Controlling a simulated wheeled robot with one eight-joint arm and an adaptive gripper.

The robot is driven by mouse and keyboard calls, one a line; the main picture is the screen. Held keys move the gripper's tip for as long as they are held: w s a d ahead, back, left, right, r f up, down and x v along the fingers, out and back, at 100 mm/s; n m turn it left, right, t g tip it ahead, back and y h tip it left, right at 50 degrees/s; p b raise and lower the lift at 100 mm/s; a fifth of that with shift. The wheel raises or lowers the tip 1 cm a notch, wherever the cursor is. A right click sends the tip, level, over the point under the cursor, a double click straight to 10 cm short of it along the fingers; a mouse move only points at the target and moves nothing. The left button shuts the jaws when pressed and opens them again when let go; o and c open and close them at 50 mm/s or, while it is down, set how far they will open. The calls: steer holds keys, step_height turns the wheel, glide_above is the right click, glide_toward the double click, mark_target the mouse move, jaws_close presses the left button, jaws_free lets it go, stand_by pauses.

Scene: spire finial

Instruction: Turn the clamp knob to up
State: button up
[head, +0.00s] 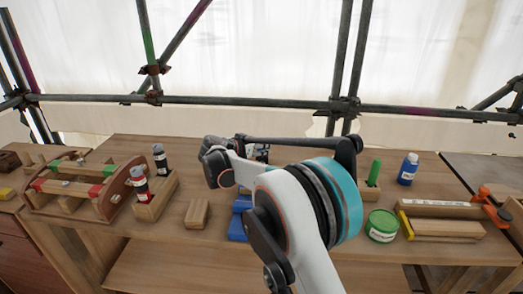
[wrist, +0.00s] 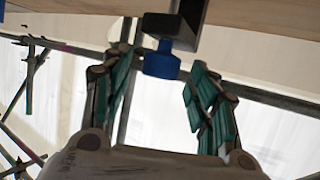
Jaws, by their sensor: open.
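A blue knob (wrist: 161,62), which looks like the clamp knob, shows at the upper middle of the wrist view, below a dark metal bracket (wrist: 176,27). My gripper (wrist: 160,88) is open, with one green-padded finger on each side of the knob. Gaps show between the knob and both fingers, and the jaws hold nothing. In the head view, a blue object (head: 239,222) stands on the bench, partly hidden behind my arm. I cannot tell whether it is the same clamp. The knob's pointing direction is not clear.
The wooden bench (head: 120,150) holds a wooden tool caddy (head: 98,205) and a small wooden block (head: 197,213) at left. A green tin (head: 382,226), a blue bottle (head: 408,169) and an orange clamp (head: 490,203) stand at right. Scaffold poles (head: 250,101) run behind.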

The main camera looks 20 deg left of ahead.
steer(key=shift+b+x, duration=0.3)
steer(key=shift+x, duration=0.95)
steer(key=c, duration=1.1)
steer(key=shift+r+n+y, duration=0.1)
steer(key=shift+n+y, duration=0.2)
steer(key=shift+y, duration=0.1)
steer(key=n+y+p, duration=0.1)
steer(key=n+y, duration=0.3)
steer(key=y, duration=0.1)
steer(key=shift+d+p, duration=0.2)
steer(key=shift+p, duration=0.2)
steer(key=shift+a+n+g+y+p, duration=0.1)
steer(key=shift+n+g+y+p, duration=0.25)
steer(key=shift+n+y, duration=1.5)
steer(key=shift+n+g+y+p, duration=0.5)
steer(key=shift+n+g+y, duration=0.75)
steer(key=shift+n+y, duration=0.6)
steer(key=n+g+y, duration=0.2)
steer(key=n+g, duration=0.1)
steer(key=n+g+y+p, duration=0.1)
steer(key=n+g+y, duration=0.1)
steer(key=n+g, duration=0.1)
steer(key=shift+w+n+g, duration=0.1)
steer(key=shift+n+g, duration=0.3)
steer(key=shift+g, duration=0.1)
steer(key=shift+n+g, duration=1.8)
steer(key=shift+g, duration=0.3)
